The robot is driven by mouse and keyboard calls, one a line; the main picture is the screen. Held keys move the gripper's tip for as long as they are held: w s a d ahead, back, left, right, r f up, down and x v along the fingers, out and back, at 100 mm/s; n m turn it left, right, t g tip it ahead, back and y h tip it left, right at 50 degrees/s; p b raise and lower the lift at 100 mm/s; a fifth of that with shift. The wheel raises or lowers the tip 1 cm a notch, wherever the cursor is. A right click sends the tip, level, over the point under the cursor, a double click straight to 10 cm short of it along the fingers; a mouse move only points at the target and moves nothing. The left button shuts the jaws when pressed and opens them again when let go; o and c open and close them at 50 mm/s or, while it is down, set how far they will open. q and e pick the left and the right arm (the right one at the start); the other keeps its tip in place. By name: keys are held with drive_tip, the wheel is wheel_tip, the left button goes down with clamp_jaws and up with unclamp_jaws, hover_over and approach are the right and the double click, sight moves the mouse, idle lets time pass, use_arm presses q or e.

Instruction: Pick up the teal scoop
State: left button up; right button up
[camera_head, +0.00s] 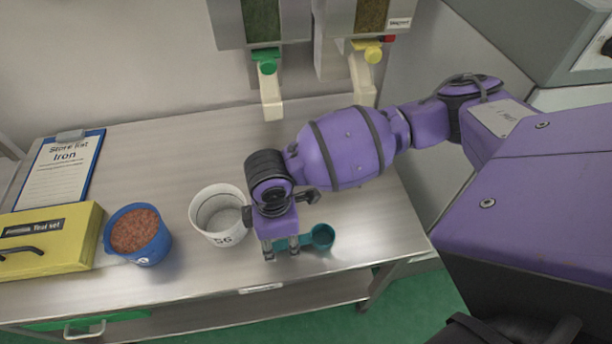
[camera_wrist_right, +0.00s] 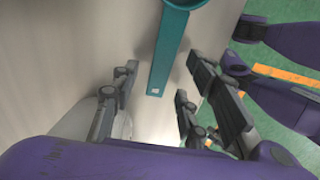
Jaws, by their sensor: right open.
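The teal scoop (camera_head: 321,237) lies on the metal table near its front edge, its round bowl to the right and its handle running left under my right gripper. My right gripper (camera_head: 281,249) points down at the handle and is open. In the right wrist view, the scoop's handle (camera_wrist_right: 165,55) reaches toward the space between the open fingers (camera_wrist_right: 155,100), with the bowl at the top edge. The fingers do not visibly touch it. The gripper partly hides the handle in the head view. My left gripper is not in view.
A white cup (camera_head: 217,212) stands just left of my right gripper. A blue cup of reddish granules (camera_head: 139,236), a yellow box (camera_head: 52,240) and a clipboard (camera_head: 62,172) lie farther left. Dispensers (camera_head: 265,50) hang at the back. The table's front edge (camera_head: 261,288) is close.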

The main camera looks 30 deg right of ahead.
drive_tip(key=shift+f, duration=0.75)
drive_tip(key=c, duration=0.7)
clamp_jaws()
drive_tip(key=shift+r, duration=0.5)
wheel_tip(320, 180, up, 3)
drive_tip(key=shift+w+f, duration=0.1)
drive_tip(key=shift+f, duration=0.1)
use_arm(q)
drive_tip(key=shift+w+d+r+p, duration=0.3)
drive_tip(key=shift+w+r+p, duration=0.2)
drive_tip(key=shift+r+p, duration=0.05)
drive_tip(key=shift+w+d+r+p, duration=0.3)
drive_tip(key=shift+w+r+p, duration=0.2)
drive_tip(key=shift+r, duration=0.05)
use_arm(e)
drive_tip(key=s+a+r, duration=0.2)
drive_tip(key=s+r, duration=0.2)
drive_tip(key=s, duration=0.2)
drive_tip(key=s+a+r, duration=0.3)
drive_tip(key=s+r, duration=0.2)
drive_tip(key=s, duration=0.2)
drive_tip(key=shift+a+r, duration=0.25)
